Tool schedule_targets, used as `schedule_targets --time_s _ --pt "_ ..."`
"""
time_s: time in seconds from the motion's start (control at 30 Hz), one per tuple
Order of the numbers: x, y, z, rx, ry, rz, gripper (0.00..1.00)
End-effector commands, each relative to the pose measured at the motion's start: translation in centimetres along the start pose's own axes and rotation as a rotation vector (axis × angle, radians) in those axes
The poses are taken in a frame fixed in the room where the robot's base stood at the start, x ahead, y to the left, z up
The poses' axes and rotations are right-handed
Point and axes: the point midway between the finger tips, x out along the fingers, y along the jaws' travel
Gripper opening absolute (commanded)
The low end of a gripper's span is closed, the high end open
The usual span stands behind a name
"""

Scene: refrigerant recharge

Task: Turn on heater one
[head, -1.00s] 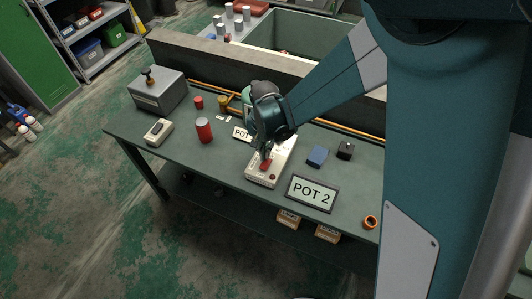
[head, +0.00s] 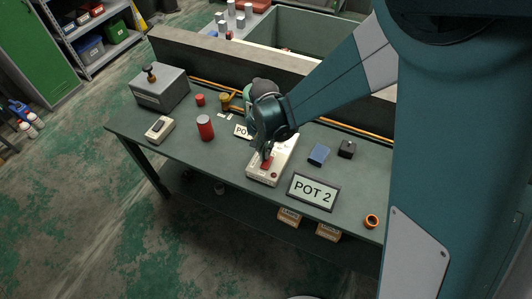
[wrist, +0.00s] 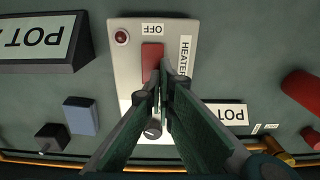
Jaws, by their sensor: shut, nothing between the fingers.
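The heater unit (head: 258,174) is a pale box on the workbench, left of the POT 2 sign. In the wrist view the heater panel (wrist: 126,65) carries a red switch (wrist: 152,58), an OFF label (wrist: 152,28), a dark red lamp (wrist: 122,37) and a HEATER label, its number hidden by my fingers. A round knob (wrist: 153,130) shows partly behind the fingers. My gripper (wrist: 165,70) is shut and empty, its tips over the right side of the red switch. Whether they touch it I cannot tell. In the head view my gripper (head: 267,152) is just above the switch.
The POT 2 sign (head: 313,192) stands right of the heater. A blue block (head: 318,154) and a black block (head: 347,149) lie behind it. A red can (head: 205,128), a small controller (head: 159,130) and a grey box (head: 159,92) stand to the left.

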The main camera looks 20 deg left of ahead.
Motion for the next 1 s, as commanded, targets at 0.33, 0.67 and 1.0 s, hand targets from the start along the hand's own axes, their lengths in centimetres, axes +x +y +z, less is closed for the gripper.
schedule_targets --time_s 0.33,0.67,1.0 --pt "-3.6 0.0 0.4 -0.001 0.0 0.0 0.0" --pt "-7.7 0.1 0.8 0.0 0.0 0.0 0.0" --pt "-11.9 0.0 1.2 0.0 0.0 0.0 0.0"
